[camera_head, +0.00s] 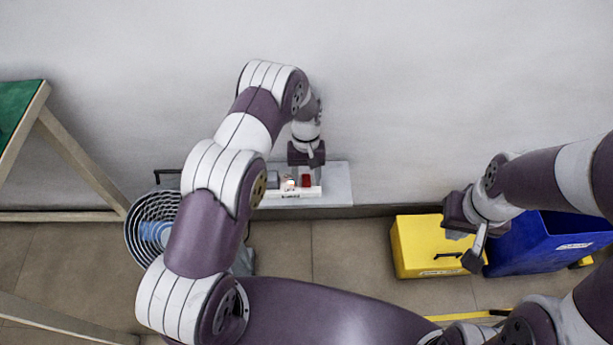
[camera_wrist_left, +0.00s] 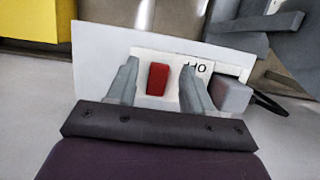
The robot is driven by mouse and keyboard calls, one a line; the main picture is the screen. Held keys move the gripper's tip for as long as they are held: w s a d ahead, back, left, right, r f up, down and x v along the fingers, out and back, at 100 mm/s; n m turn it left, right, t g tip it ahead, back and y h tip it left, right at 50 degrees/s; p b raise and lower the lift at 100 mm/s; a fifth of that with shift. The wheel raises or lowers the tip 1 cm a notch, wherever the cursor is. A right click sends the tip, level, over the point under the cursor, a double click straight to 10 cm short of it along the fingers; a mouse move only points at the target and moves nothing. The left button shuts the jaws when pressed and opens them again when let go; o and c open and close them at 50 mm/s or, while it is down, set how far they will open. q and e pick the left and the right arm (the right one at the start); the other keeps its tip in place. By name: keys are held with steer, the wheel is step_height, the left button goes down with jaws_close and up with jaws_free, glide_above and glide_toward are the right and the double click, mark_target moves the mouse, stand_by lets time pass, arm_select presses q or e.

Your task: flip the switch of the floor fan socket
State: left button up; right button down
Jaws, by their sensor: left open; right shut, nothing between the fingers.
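The socket is a white strip (camera_head: 288,194) on a pale board (camera_head: 337,184) against the wall. Its red switch (camera_head: 306,181) shows near the right end, with a small orange glow beside it. My left gripper (camera_head: 305,163) is just above the strip, pointing down at the switch. In the left wrist view the open left gripper (camera_wrist_left: 160,66) has the red switch (camera_wrist_left: 157,79) between its two fingers, nearer the left finger; contact cannot be told. A grey plug (camera_wrist_left: 232,97) with a black cable sits beside the right finger. My right gripper (camera_head: 473,250) is shut and empty over the yellow box.
The floor fan (camera_head: 152,230) stands left of the board, partly behind my left arm. A yellow box (camera_head: 416,254) and a blue bin (camera_head: 530,246) stand on the floor at the right. A green-topped wooden frame (camera_head: 75,150) is at the left. Floor between board and yellow box is clear.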

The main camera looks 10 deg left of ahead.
mark_target(309, 183)
arm_select(q)
steer(key=r, duration=0.2)
steer(key=r+p, duration=0.1)
steer(key=r, duration=0.1)
steer(key=shift+d, duration=0.3)
steer(key=s+d+r+p, duration=0.2)
steer(key=d+r, duration=0.4)
steer(key=d, duration=0.4)
steer(key=shift+s+d, duration=0.35)
steer(key=shift+s, duration=0.15)
